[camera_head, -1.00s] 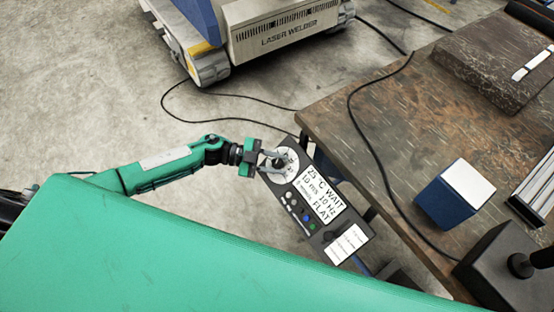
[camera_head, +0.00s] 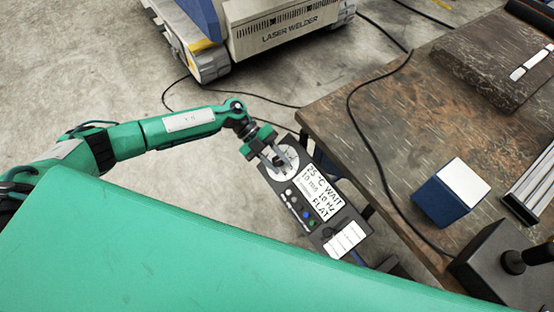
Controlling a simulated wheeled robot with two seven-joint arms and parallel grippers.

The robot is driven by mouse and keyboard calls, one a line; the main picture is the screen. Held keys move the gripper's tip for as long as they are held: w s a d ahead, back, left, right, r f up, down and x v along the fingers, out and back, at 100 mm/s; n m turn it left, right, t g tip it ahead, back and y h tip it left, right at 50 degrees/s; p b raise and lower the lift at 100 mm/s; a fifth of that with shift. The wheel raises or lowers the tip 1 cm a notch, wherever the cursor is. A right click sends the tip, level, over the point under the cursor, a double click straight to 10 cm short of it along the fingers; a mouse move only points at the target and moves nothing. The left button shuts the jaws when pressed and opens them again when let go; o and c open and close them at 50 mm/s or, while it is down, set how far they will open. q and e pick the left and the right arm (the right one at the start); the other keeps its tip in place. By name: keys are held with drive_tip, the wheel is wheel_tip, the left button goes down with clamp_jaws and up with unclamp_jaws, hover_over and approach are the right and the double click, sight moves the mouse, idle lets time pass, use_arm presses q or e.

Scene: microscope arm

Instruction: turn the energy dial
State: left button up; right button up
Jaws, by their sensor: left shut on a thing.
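The energy dial is a dark knob on a round white scale (camera_head: 291,155) at the upper left end of a dark control panel (camera_head: 271,182). My left gripper (camera_head: 274,160) comes in from the upper left and is shut on the knob, which its fingers mostly hide. The panel has a white display (camera_head: 318,194) with black text, reading about 25 °C, WAIT, 10 ms, 10 Hz and FLAT. Small buttons, one blue and one green, sit below the display. My right gripper is not in view.
A worn brown workbench (camera_head: 330,118) stands right of the panel, with a blue and white box (camera_head: 451,192) on it. A black cable (camera_head: 366,147) runs over the bench. A laser welder (camera_head: 285,38) stands on the floor behind. Open concrete floor lies at left.

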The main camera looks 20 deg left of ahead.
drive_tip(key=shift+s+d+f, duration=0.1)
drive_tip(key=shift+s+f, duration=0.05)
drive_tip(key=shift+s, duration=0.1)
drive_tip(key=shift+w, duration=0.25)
use_arm(q)
drive_tip(key=o, duration=1)
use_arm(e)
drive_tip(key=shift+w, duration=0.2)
use_arm(q)
drive_tip(key=shift+w+a+r, duration=0.1)
drive_tip(key=shift+a, duration=0.05)
drive_tip(key=b+v, duration=0.1)
drive_tip(key=v, duration=1.2)
drive_tip(key=shift+w+a+r+b, duration=0.1)
drive_tip(key=shift+w+r+b, duration=0.05)
drive_tip(key=shift+b, duration=0.25)
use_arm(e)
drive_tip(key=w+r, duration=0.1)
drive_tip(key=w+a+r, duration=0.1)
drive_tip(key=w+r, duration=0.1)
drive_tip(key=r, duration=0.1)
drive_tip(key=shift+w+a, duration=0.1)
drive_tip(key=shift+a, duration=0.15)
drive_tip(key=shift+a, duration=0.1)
